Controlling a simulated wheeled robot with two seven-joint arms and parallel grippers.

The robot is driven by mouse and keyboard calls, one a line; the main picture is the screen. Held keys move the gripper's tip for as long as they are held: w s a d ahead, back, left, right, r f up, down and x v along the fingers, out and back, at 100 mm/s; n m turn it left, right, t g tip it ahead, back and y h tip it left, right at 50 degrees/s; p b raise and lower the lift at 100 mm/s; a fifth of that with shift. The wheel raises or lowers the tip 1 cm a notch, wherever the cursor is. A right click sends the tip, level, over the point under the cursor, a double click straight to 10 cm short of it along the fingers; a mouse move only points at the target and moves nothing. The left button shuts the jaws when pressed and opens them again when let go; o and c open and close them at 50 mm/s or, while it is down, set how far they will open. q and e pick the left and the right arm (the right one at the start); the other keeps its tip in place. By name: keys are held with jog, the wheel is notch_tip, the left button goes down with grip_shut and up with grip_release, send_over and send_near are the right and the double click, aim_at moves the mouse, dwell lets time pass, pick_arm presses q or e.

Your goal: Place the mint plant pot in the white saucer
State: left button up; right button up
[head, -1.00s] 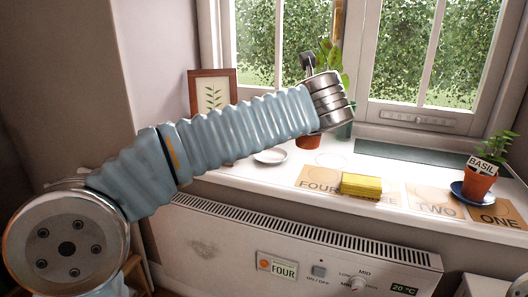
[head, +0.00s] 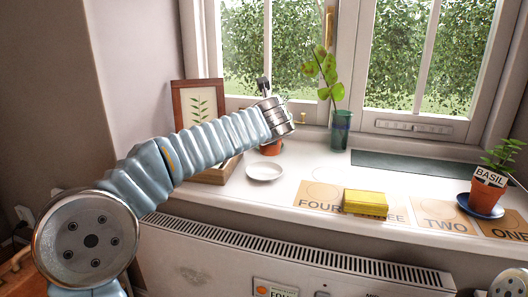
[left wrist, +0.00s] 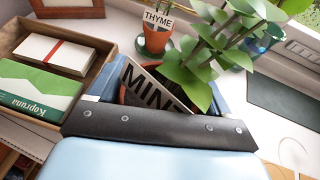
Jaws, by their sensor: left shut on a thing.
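The mint plant pot (left wrist: 150,78) is terracotta, with a MINT label and broad green leaves (left wrist: 200,60). My left gripper (left wrist: 168,92) is shut on it, a blue finger on each side. In the head view my wrist hides the gripper and most of the plant; a piece of terracotta pot (head: 272,147) shows below the wrist. The white saucer (head: 265,172) lies empty on the sill, nearer to the camera than that pot in the head view. I cannot make the saucer out in the left wrist view. My right gripper is not in view.
A thyme pot (left wrist: 157,35) stands behind the mint. A glass vase (head: 340,130), yellow sponge (head: 365,203) and basil pot (head: 487,190) are to the right. A heater (head: 215,250) is below the sill.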

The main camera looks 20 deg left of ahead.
aim_at(264, 150)
pick_arm(q)
jog(key=w+f, duration=0.1)
jog(key=f, duration=0.1)
jog(key=w+a+f+b, duration=0.1)
jog(key=f, duration=0.2)
jog(key=w+a+f+b, duration=0.1)
jog(key=f, duration=0.2)
jog(key=shift+a, duration=0.2)
jog(key=o, duration=1.2)
jog(key=shift+f, duration=0.1)
jog(key=shift+c, duration=0.2)
jog(key=shift+s+r, duration=0.1)
jog(key=shift+r, duration=0.1)
jog(key=v, duration=1.1)
jog(key=shift+s+d+r, duration=0.15)
jog(key=shift+s+d, duration=0.05)
jog(key=shift+s, duration=0.15)
